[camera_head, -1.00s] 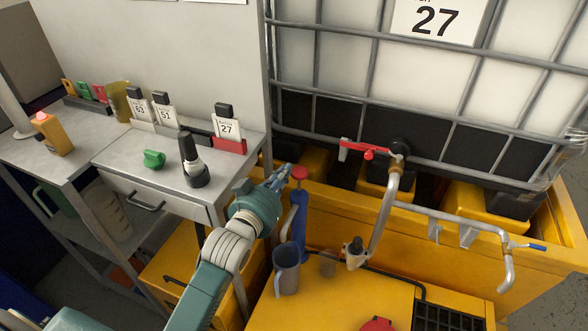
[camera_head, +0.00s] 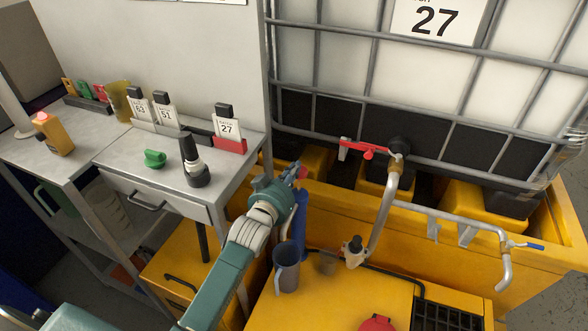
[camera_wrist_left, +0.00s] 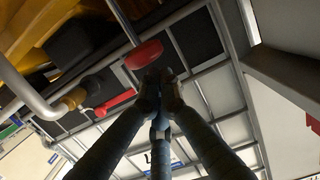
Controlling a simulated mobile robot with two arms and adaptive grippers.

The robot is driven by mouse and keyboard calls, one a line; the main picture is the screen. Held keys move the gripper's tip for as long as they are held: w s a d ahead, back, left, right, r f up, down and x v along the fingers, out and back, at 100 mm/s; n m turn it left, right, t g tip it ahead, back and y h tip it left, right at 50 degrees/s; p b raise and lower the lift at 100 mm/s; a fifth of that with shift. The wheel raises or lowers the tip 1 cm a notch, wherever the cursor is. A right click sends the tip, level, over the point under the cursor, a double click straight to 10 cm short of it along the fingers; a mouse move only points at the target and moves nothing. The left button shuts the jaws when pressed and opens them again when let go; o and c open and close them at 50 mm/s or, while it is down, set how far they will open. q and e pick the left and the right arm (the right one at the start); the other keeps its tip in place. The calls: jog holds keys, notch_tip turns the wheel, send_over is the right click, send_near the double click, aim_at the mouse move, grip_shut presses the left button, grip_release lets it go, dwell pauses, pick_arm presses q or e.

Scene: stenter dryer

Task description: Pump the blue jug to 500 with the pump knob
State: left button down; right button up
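The blue-grey jug (camera_head: 287,272) stands upright on the yellow platform, its handle to the left. Behind it is a slim blue pump (camera_head: 299,232). Its red knob (camera_head: 303,171) sits at the top, partly hidden by my left gripper. My left gripper (camera_head: 294,176) is at the knob, with its arm coming up from below. In the left wrist view the red knob (camera_wrist_left: 143,54) is just past the fingertips of my left gripper (camera_wrist_left: 160,78). The fingers are drawn together, with no clear hold on the knob. My right gripper is not in view.
A tap with a red handle (camera_head: 366,152) and a curved pipe (camera_head: 383,215) stands right of the pump. The caged tank (camera_head: 440,95) is behind.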

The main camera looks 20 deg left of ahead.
pick_arm(q)
notch_tip(320, 180, down, 8)
jog(key=b, duration=0.4)
jog(key=shift+s, duration=0.1)
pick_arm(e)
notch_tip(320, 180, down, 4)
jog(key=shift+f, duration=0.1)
pick_arm(q)
jog(key=shift+r, duration=0.1)
jog(key=shift+r+p, duration=0.4)
jog(key=s+r+p, duration=0.2)
jog(key=s+r, duration=0.3)
jog(key=s, duration=0.5)
jog(key=shift+a, duration=0.25)
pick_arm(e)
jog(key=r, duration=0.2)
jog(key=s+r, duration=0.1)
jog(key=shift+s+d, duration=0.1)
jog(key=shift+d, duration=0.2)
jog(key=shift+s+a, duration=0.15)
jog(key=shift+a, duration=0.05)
